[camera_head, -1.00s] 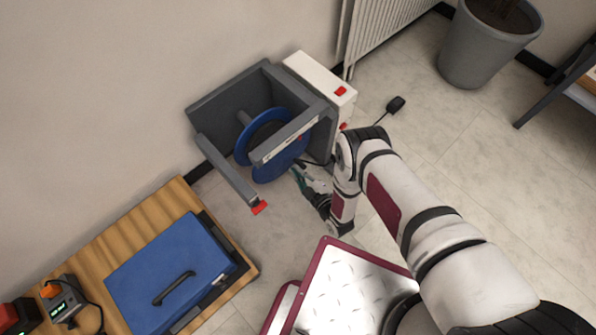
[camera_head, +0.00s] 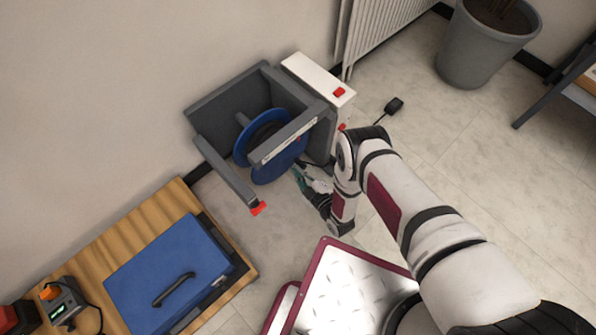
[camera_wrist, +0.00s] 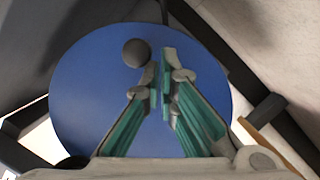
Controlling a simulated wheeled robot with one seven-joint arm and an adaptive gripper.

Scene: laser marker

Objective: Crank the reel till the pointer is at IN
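The reel has blue discs (camera_head: 268,173) and sits in a grey frame (camera_head: 225,104) by the wall. A pale scale strip (camera_head: 280,151) with a small red mark lies along the frame's top bar; its lettering is too small to read. My gripper (camera_head: 301,176) is low at the reel's right side. In the wrist view, the blue disc (camera_wrist: 90,95) fills the middle, with a round grey knob (camera_wrist: 136,52) on its face. The fingertips (camera_wrist: 160,72) are drawn together just right of the knob, which is not between them. Whether a finger touches it is unclear.
A white box with red parts (camera_head: 318,77) stands against the frame's far right side. A wooden bench (camera_head: 150,216) with a blue case (camera_head: 165,270) is at lower left. A radiator (camera_head: 385,25) and plant pot (camera_head: 480,50) are behind.

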